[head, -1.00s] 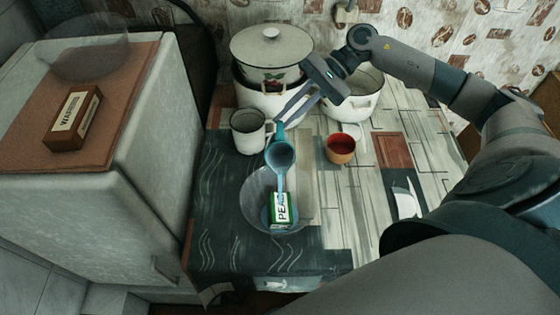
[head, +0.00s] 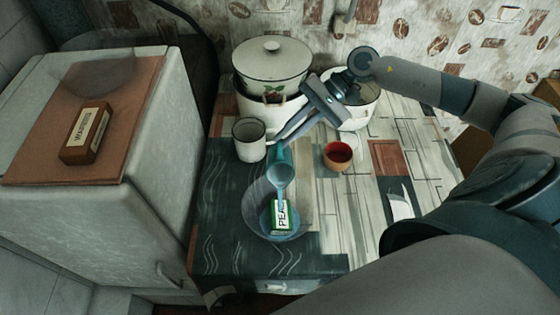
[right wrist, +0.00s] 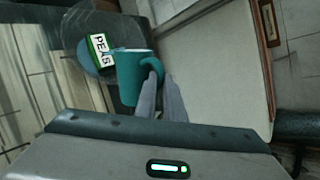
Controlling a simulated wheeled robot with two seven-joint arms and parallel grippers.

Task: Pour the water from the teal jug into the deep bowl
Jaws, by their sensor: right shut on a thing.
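The teal jug (head: 281,174) is tipped steeply over the deep bowl (head: 252,203), a clear glass one. A thin pale-blue stream (head: 282,199) runs from its mouth down into the bowl, and bluish water shows low in it. A green and white box marked PEAS (head: 280,215) is in or over the bowl's middle. My right gripper (head: 279,144) is shut on the jug from behind. In the right wrist view the fingers (right wrist: 162,88) meet at the jug's handle, and the jug (right wrist: 128,78) partly covers the bowl. My left gripper is not in view.
A white enamel mug (head: 249,142) stands behind the bowl to the left, and an orange cup (head: 338,156) to the right. A lidded pot (head: 270,65) and an open white pot (head: 354,116) stand at the back. A brown box (head: 85,134) lies on the left cabinet.

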